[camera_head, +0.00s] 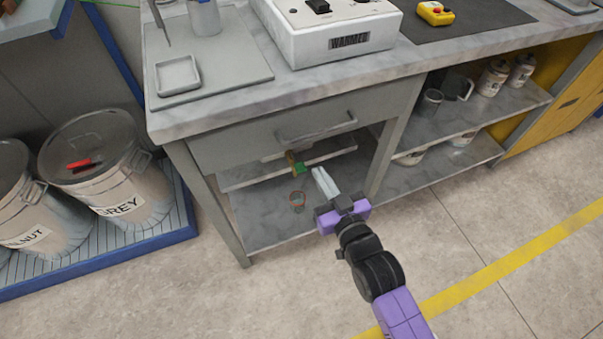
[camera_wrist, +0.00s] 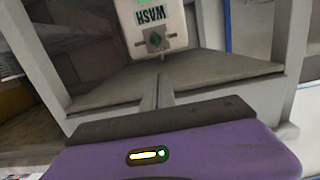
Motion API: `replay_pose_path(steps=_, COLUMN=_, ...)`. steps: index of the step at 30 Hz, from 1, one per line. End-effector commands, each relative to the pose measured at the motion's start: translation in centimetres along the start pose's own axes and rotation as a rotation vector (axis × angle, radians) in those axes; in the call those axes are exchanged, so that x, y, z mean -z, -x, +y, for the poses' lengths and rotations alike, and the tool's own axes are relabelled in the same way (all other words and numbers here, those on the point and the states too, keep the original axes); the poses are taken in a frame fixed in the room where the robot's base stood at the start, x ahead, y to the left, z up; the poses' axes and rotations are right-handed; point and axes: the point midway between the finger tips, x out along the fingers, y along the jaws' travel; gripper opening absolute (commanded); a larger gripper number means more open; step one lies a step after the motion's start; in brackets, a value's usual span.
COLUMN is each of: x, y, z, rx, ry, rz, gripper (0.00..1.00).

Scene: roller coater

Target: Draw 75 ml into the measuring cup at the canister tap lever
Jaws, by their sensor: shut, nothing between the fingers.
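The canister (camera_wrist: 133,14) is pale, labelled "WASH", and appears upside down in the wrist view. The canister body is mostly hidden under the bench in the head view.
The bench drawer with its handle (camera_head: 316,125) overhangs the tap. A table leg (camera_head: 382,160) stands right of my gripper. A white machine (camera_head: 333,30) sits on the bench top. Bins, one labelled "GREY" (camera_head: 120,195), stand at left. The floor at right is clear.

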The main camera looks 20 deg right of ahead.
Motion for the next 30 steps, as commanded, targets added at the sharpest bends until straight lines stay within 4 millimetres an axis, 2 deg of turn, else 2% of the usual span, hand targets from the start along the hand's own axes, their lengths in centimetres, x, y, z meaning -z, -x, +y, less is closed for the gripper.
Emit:
replay_pose_path(steps=1, x=-0.9, y=-1.2, z=0.0, rx=0.000, ry=0.001, rz=-0.016, gripper=0.00)
replay_pose_path(steps=3, x=-2.3, y=-2.3, z=-0.1, rx=0.001, ry=0.002, rz=-0.056, gripper=0.00)
replay_pose_path(steps=7, x=-5.2, y=-2.0, z=-0.1, rx=0.002, ry=0.002, rz=-0.134, gripper=0.00)
replay_pose_path(steps=21, x=-5.6, y=-2.3, z=-0.1, rx=0.001, ry=0.002, rz=-0.147, gripper=0.00)
replay_pose_path(steps=26, x=-5.9, y=-4.1, z=-0.1, rx=0.001, ry=0.002, rz=-0.145, gripper=0.00)
replay_pose_path(steps=30, x=-6.3, y=-6.8, z=-0.1, rx=0.001, ry=0.003, rz=-0.145, gripper=0.00)
